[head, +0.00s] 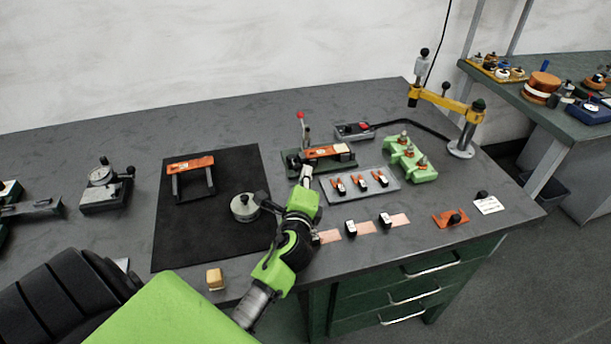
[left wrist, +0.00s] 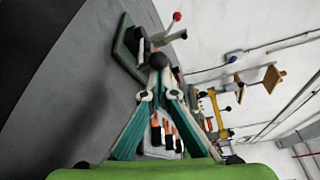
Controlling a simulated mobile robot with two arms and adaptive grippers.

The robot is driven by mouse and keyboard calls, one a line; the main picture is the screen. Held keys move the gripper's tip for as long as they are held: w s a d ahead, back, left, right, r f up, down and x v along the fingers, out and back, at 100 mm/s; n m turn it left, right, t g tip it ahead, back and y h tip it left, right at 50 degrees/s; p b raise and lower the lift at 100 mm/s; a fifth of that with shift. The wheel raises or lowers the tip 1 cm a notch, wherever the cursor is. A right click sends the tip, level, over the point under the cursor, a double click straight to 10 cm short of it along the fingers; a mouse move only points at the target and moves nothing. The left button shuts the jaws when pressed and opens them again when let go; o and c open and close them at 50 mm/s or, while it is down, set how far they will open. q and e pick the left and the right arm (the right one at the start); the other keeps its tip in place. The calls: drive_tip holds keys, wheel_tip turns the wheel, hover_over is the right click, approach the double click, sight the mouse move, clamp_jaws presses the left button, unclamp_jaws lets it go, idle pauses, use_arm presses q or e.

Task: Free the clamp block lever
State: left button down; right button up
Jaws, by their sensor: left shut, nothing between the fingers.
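The clamp block (head: 292,160) has a dark green base, an orange plate (head: 325,152) on top and an upright lever with a red knob (head: 300,115). It sits at the back middle of the bench. In the left wrist view the red knob (left wrist: 177,16) stands at the top, above the green base (left wrist: 124,46). A black ball knob (left wrist: 158,61) shows just beyond my fingertips; whether they touch it I cannot tell. My left gripper (head: 307,171) is shut and empty, at the near side of the clamp block. My right gripper is not in view.
A grey tray (head: 388,196) with several orange-handled clips lies right of my gripper. A green fixture (head: 425,174) and a yellow-armed stand (head: 463,148) stand farther right. A black mat (head: 180,238) with an orange-topped stand (head: 190,164) and a round metal weight (head: 241,211) lies left.

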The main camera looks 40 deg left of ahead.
use_arm(q)
drive_tip(key=shift+s+a+p, duration=0.1)
drive_tip(key=shift+s+p, duration=0.05)
drive_tip(key=shift+p, duration=0.2)
drive_tip(key=shift+s+a+r+m+t+h+p, duration=0.25)
drive_tip(key=shift+s+a+m+h+p, duration=0.2)
drive_tip(key=shift+m+h+p, duration=0.4)
drive_tip(key=shift+s+a+f+t, duration=0.2)
drive_tip(key=shift+s+a+t, duration=0.05)
drive_tip(key=shift+s+a, duration=0.55)
drive_tip(key=shift+s, duration=0.2)
drive_tip(key=shift+w, duration=0.1)
